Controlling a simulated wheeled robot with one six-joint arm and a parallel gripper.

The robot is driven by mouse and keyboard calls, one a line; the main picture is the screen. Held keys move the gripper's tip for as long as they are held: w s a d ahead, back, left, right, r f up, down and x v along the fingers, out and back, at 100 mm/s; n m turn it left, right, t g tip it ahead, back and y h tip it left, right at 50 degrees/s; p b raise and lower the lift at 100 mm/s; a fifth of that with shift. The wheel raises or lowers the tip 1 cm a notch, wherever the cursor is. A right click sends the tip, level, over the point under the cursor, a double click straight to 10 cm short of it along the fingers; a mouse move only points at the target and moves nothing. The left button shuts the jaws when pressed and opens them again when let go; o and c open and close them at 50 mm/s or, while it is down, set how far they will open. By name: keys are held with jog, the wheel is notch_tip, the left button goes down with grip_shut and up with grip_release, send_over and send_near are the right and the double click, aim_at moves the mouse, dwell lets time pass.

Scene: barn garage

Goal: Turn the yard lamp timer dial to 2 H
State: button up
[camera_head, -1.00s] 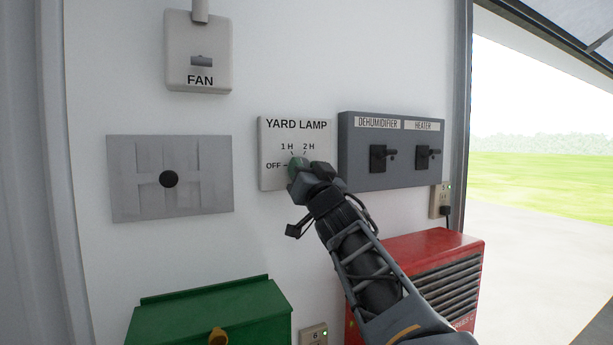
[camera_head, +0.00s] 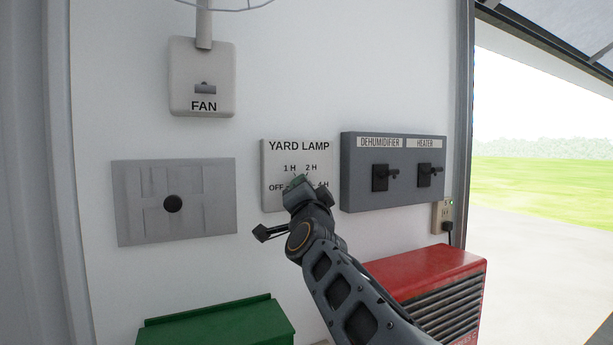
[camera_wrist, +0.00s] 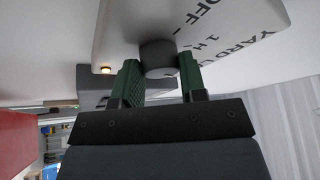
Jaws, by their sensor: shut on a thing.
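The yard lamp timer is a pale plate (camera_head: 270,155) on the wall, with OFF, 1 H, 2 H and 4 H marks. My gripper (camera_head: 297,186) is at the middle of the plate and hides the dial in the head view. In the wrist view the round grey dial (camera_wrist: 157,54) sits between the two green finger pads of my gripper (camera_wrist: 160,72), which is shut on it. Which mark the dial points to cannot be told. The OFF and 1 H marks show beside it, upside down.
A grey box (camera_head: 408,193) with dehumidifier and heater switches is close on the right. A fan switch (camera_head: 203,75) and a grey panel (camera_head: 140,205) are on the left. A red heater-like unit (camera_head: 425,272) and a green box (camera_head: 220,325) stand below.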

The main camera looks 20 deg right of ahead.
jog(key=m+p, duration=0.1)
jog(key=p, duration=0.1)
jog(key=m+g+p, duration=0.1)
jog(key=m+p, duration=0.1)
jog(key=shift+r+h, duration=0.25)
jog(key=shift+h, duration=0.15)
jog(key=shift+f+m, duration=0.1)
jog(key=shift+m, duration=0.2)
jog(key=o, duration=0.9)
jog(key=b+v, duration=0.1)
jog(key=v, duration=1.3)
jog(key=shift+a, duration=0.1)
